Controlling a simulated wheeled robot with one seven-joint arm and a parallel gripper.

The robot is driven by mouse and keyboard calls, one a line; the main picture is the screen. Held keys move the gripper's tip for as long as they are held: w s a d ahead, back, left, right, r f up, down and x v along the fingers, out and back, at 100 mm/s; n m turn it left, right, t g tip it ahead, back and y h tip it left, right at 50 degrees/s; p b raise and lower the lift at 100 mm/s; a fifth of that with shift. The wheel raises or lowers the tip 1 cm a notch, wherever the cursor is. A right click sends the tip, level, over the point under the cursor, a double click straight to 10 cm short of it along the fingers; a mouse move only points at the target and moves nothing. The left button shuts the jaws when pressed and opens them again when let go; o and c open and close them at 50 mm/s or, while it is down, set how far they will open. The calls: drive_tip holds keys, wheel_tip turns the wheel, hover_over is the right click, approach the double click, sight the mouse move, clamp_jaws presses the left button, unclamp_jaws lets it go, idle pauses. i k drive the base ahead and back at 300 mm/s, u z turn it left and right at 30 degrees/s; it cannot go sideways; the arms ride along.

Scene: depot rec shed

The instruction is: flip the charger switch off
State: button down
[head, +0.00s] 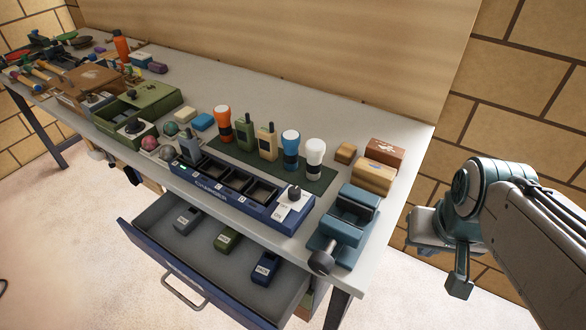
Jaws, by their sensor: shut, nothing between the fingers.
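The charger (228,196) is a long blue box with a row of square bays along the front of the bench. My gripper (459,287) is shut and empty, off the bench's right end, well apart from the switch.
A blue vise (345,225) stands just right of the switch. Flashlights and radios stand on a green mat (313,183) behind the charger. Wooden blocks (374,177) lie at the right end. An open drawer (205,262) with three packs juts out below.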

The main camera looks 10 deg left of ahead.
sight(280, 214)
drive_tip(key=u, duration=0.65)
drive_tip(key=k, duration=0.5)
drive_tip(key=z, duration=0.05)
drive_tip(key=i, duration=0.5)
drive_tip(key=u, duration=0.05)
